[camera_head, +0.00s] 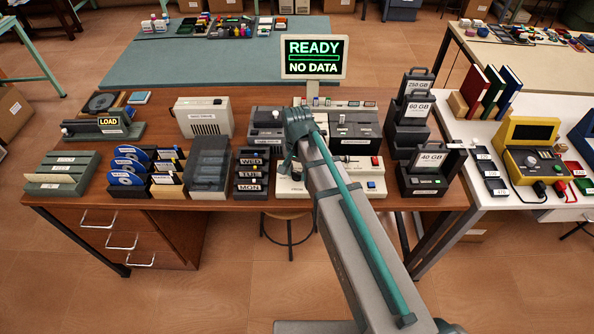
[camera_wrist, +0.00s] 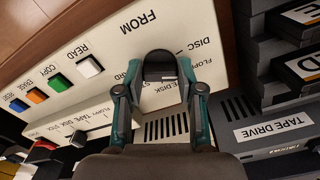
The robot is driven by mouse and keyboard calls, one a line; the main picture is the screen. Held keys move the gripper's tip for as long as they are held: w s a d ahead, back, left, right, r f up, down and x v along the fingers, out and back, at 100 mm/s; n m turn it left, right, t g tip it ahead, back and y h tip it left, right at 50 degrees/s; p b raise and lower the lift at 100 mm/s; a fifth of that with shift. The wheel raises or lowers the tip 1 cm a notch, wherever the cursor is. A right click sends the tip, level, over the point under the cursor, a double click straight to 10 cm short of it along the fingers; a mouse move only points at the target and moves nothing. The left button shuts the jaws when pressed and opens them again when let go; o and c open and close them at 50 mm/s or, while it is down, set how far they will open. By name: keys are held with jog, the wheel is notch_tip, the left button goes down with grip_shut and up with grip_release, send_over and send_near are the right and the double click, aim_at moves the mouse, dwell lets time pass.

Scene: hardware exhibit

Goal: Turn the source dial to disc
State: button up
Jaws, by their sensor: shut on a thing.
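The source dial (camera_wrist: 158,58) is a black knob on a cream panel (camera_wrist: 130,48) under the printed word FROM in the wrist view. My gripper (camera_wrist: 159,70) has one teal finger on each side of the dial and is shut on it. Labels around the dial include DISC, FLOPPY and others partly covered by the fingers. The dial's pointer is hard to make out. In the head view my arm hides the dial, and part of the cream panel (camera_head: 290,187) shows beside it.
A READ button (camera_wrist: 88,66) and several coloured buttons sit beside the dial. A slider (camera_wrist: 77,138) is on the same panel. A tape drive (camera_wrist: 272,133) and dark drive boxes stand close by. A screen (camera_head: 314,57) reads READY, NO DATA.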

aim_at(297, 173)
jog(key=n, duration=0.6)
jog(key=shift+n, duration=0.3)
dwell(0.4)
jog(key=o, duration=1.2)
jog(key=shift+c, duration=0.2)
jog(key=shift+r, duration=0.1)
notch_tip(297, 173, up, 12)
